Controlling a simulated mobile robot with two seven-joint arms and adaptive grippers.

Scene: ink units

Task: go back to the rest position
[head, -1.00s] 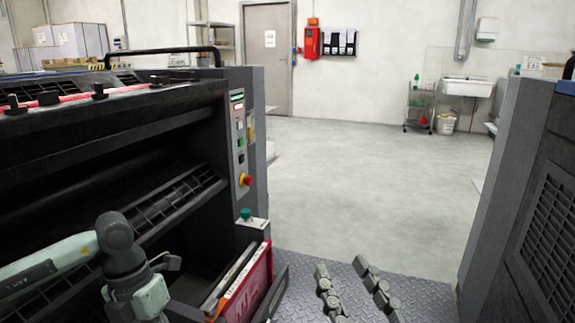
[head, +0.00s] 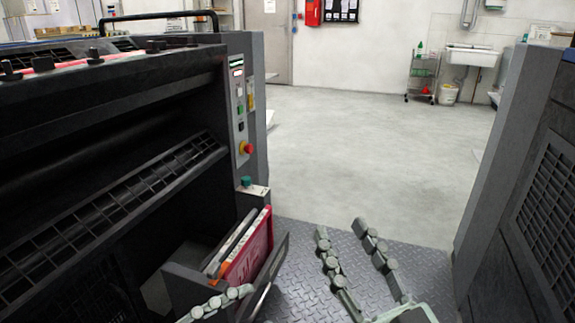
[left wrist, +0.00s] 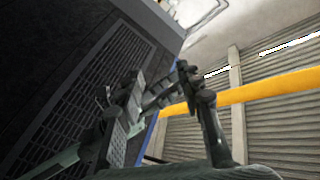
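My right gripper (head: 343,225) is at the bottom middle of the head view, above the ribbed metal floor plate. Its two jointed fingers are spread apart with nothing between them. Part of my left gripper (head: 218,303) shows at the bottom edge, in front of the open bin on the dark machine. In the left wrist view its two fingers (left wrist: 162,75) stand apart and the gap between them looks empty.
The dark printing machine (head: 100,130) stands close on the left. Its open bin (head: 185,285) holds a red item (head: 250,252) and flat pieces. Another grey machine unit (head: 510,160) is close on the right. Grey floor (head: 360,140) between and beyond is clear.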

